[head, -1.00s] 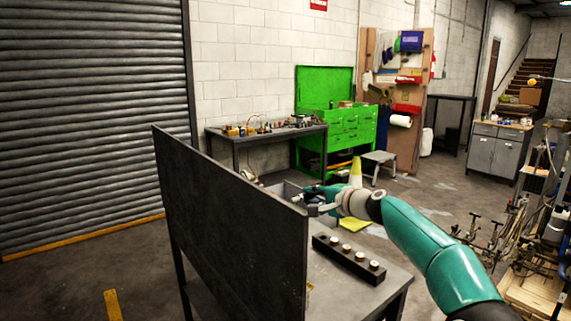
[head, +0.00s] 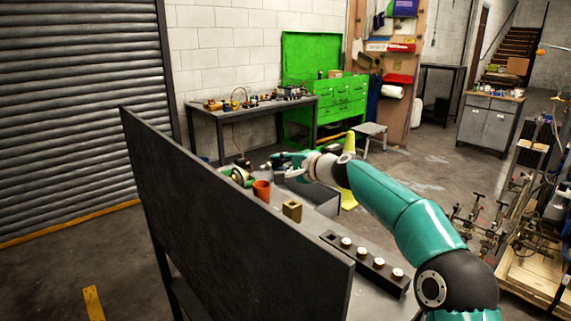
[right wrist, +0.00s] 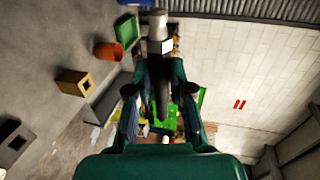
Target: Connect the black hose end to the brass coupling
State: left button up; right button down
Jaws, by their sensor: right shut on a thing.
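My right gripper (head: 280,166) is over the far part of the bench, beyond the dark panel. In the right wrist view, the right gripper (right wrist: 160,91) is shut on a slim dark piece (right wrist: 161,98) with a grey cylinder at its far end. I take this piece to be the black hose end, but cannot be sure. A square brass-coloured block with a dark opening (head: 292,210) stands on the bench, and it also shows in the right wrist view (right wrist: 72,81). I cannot make out the brass coupling for certain. My left gripper is not in view.
A tall dark panel (head: 220,210) edges the near side of the bench. An orange cup (head: 261,190) stands near the brass block, with a green item (head: 238,177) further left. A black rack with several round pale caps (head: 365,265) lies at the bench's right.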

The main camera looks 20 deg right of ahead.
aim_at(270, 167)
jog(key=shift+s+d, duration=0.1)
jog(key=shift+s, duration=0.5)
jog(key=shift+s+a+b, duration=0.2)
jog(key=shift+a+b, duration=0.05)
jog(key=shift+b, duration=0.05)
jog(key=shift+s+a, duration=0.25)
jog(key=shift+a, duration=0.4)
jog(key=shift+s+a, duration=0.2)
jog(key=shift+a, duration=0.45)
jog(key=shift+w+r, duration=0.1)
jog(key=shift+r, duration=0.05)
jog(key=shift+s+a, duration=0.3)
jog(key=shift+a, duration=0.55)
jog(key=shift+s+a, duration=0.3)
jog(key=shift+a, duration=0.55)
dwell(0.8)
jog(key=c, duration=1)
grip_release()
jog(key=shift+a, duration=0.1)
jog(key=o, duration=0.4)
jog(key=shift+c, duration=0.2)
jog(key=shift+w, duration=0.1)
